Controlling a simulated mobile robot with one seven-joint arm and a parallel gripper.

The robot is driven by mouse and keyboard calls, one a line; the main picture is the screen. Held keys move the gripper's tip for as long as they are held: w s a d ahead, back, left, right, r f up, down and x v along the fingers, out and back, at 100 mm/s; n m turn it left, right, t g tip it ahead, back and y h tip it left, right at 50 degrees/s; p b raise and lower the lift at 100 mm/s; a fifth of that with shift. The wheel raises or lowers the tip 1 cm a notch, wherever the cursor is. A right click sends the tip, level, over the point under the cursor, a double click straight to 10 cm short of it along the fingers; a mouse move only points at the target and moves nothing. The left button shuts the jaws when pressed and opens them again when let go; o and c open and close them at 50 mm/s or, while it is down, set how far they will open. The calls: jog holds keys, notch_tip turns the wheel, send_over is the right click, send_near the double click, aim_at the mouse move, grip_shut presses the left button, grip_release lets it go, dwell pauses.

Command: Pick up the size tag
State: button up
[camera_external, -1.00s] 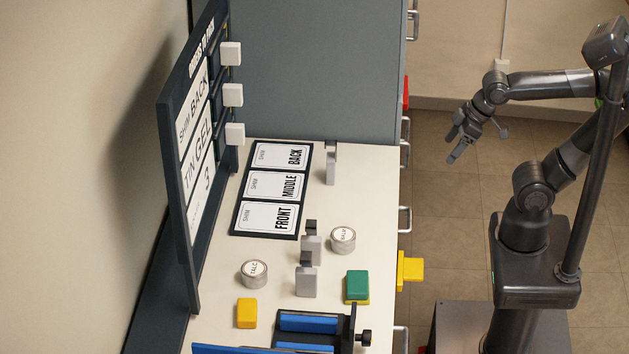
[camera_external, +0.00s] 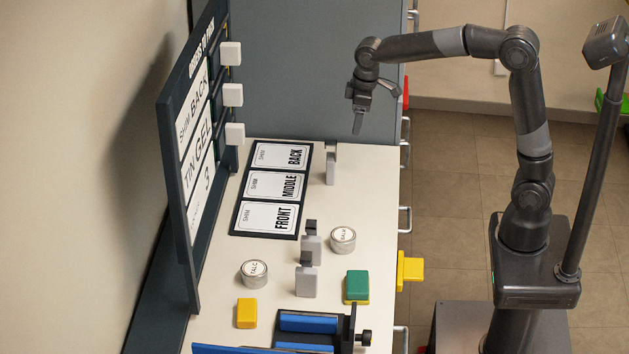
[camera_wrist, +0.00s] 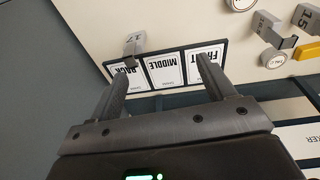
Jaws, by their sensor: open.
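Three grey upright pieces with dark tops look like size tags; which one is meant I cannot tell. One (camera_external: 330,168) stands alone at the back right of the table, and two stand farther forward, one (camera_external: 311,248) just behind the other (camera_external: 306,283). In the wrist view the lone tag (camera_wrist: 134,44) is beyond the left finger, and the other two (camera_wrist: 270,32) (camera_wrist: 306,20) are at the upper right; their small numbers are hard to read. My gripper (camera_external: 359,115) is open and empty, above and slightly right of the lone tag, fingers pointing down. It also shows in the wrist view (camera_wrist: 163,88).
A dark tray (camera_external: 236,232) with BACK, MIDDLE and FRONT cards lies left of the lone tag. Tins (camera_external: 343,240) (camera_external: 254,274), a green block (camera_external: 357,285) and a yellow block (camera_external: 247,313) stand nearer the front. An order board (camera_external: 178,170) rises at left, a grey cabinet (camera_external: 310,70) behind.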

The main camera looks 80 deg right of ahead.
jog(key=g, duration=0.2)
send_over(331, 156)
jog(key=f, duration=0.9)
jog(key=shift+s+a+f, duration=0.1)
jog(key=shift+a, duration=0.2)
jog(key=shift+d+f, duration=0.15)
jog(key=shift+f, duration=0.15)
notch_tip(331, 156, down, 10)
jog(key=shift+f, duration=0.25)
jog(key=c, duration=1.3)
jog(key=shift+c, duration=0.3)
jog(key=shift+r, duration=0.15)
